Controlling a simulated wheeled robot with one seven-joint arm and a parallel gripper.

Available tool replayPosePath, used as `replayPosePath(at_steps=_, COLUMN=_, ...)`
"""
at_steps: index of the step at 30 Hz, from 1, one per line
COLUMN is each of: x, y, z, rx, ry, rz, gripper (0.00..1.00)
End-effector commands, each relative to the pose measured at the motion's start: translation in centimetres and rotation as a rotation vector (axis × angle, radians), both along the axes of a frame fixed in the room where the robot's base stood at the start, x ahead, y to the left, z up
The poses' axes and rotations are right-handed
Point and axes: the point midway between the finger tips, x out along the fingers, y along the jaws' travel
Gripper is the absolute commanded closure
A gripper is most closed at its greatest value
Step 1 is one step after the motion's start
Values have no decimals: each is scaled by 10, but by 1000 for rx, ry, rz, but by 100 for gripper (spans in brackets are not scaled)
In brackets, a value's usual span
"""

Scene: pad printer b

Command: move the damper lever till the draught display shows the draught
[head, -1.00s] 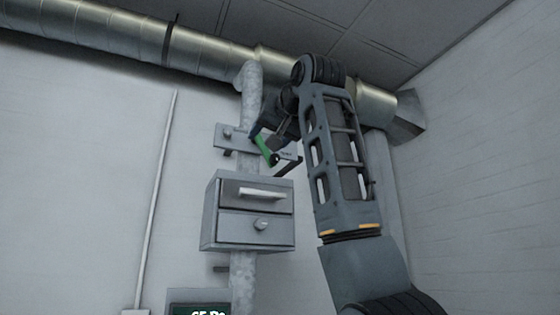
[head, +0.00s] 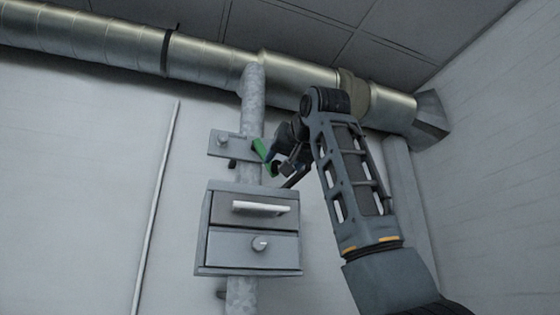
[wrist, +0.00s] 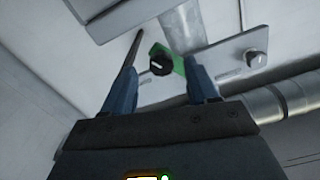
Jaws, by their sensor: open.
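The damper lever (head: 259,149) is green with a black knob (head: 275,168) at its end. It sits on a grey plate (head: 228,144) fixed across the vertical pipe, and my arm hides the plate's right part. In the wrist view the green lever (wrist: 178,62) and its black knob (wrist: 160,64) show between my fingers. My gripper (wrist: 163,75) is open, with one finger on each side of the lever; I cannot tell if either touches it. In the head view my gripper (head: 288,172) is at the knob, partly hidden. The draught display is not in view now.
A grey box (head: 250,228) with a white handle and a small knob hangs on the pipe (head: 252,100) just below the lever. A large metal duct (head: 120,45) runs along the ceiling. The wall left of the pipe is mostly clear.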

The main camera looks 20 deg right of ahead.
Motion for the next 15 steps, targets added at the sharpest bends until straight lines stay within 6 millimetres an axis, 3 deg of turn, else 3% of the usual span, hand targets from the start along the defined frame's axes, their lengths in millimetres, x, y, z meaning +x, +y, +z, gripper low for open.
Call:
replayPosePath(at_steps=6, x=24, y=0, z=1, rx=0, ry=1, rz=-1, gripper=42)
replayPosePath(at_steps=15, x=28, y=0, z=0, rx=0, ry=-1, rz=0, gripper=42)
